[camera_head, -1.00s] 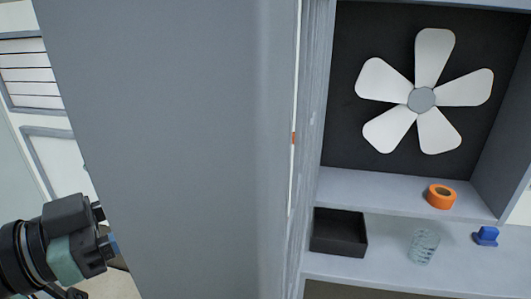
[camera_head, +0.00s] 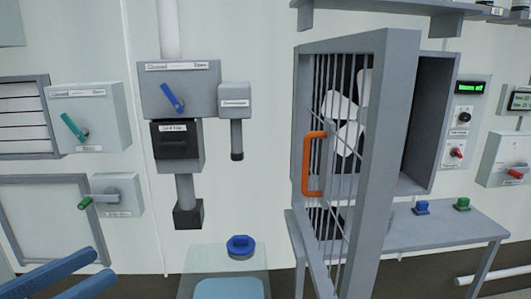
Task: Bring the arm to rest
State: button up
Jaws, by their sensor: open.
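My gripper (camera_head: 105,265) shows at the bottom left corner as two blue fingers that point up and to the right. The fingers are apart, with nothing between them. They appear in front of the lower wall and floor. The rest of my arm is out of the picture.
A barred door (camera_head: 372,165) with an orange handle (camera_head: 306,165) stands swung out from the fan cabinet (camera_head: 432,120). A clear tank (camera_head: 255,262) with a blue cap (camera_head: 240,245) stands at bottom centre. Lever boxes (camera_head: 180,90) line the wall. A grey bench (camera_head: 450,232) carries blue and green items.

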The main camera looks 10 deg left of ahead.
jog(key=w+d+r+n+t+y+p, duration=0.4)
jog(key=w+d+r+y, duration=0.2)
jog(key=w+d+r, duration=0.55)
jog(key=s+d+r+n+t+y+p, duration=0.1)
jog(key=s+d+r+t, duration=0.4)
jog(key=r, duration=0.4)
jog(key=s+d+r+n+t+y+p, duration=0.1)
jog(key=s+d+r+t+y, duration=0.15)
jog(key=d+r, duration=0.55)
jog(key=s+f+h+b, duration=0.1)
jog(key=s+f+b, duration=0.2)
jog(key=f+b, duration=2.3)
jog(key=shift+d+f+m+h+b, duration=0.3)
jog(key=shift+d+f+h+b, duration=0.1)
jog(key=shift+b, duration=0.55)
